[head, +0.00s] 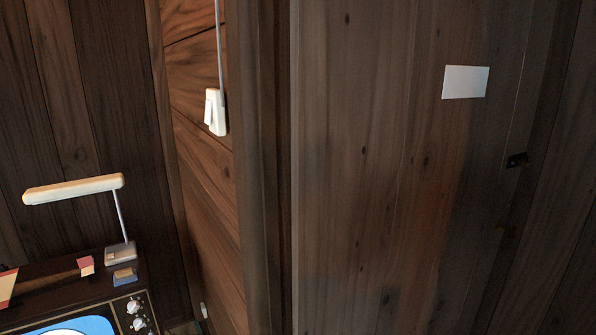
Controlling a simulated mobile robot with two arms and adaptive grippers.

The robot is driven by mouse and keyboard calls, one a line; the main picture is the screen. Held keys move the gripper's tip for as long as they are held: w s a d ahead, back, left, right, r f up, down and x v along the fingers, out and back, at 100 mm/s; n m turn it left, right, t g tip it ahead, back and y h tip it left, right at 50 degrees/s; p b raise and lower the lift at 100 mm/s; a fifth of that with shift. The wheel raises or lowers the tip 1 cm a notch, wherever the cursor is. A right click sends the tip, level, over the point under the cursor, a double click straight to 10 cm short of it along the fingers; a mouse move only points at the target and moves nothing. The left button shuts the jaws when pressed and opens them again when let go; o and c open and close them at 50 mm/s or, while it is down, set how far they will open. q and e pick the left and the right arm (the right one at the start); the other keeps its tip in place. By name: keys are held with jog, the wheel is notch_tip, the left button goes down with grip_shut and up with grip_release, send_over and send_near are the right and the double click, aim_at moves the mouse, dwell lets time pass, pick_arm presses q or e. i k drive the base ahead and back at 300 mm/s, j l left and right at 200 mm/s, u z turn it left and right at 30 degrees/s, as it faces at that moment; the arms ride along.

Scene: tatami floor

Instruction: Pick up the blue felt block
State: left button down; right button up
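A small block, dark blue with a tan edge (124,276), sits on the top right corner of a dark old-style television (50,300), at the lower left of the head view. It is just in front of the grey base of a desk lamp (119,250). It is too small to tell whether it is felt. Neither of my grippers is in view.
A small red and cream block (86,266) and a striped red and cream thing (7,287) are also on the television. Wooden walls stand behind and right. A white fitting (215,112) hangs on the wall; a white card (465,82) is at the right.

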aim_at(127, 276)
jog(key=u, duration=1.1)
jog(key=i+j+z, duration=0.15)
jog(key=z, duration=0.25)
jog(key=i+j+z, duration=0.2)
jog(key=z, duration=0.25)
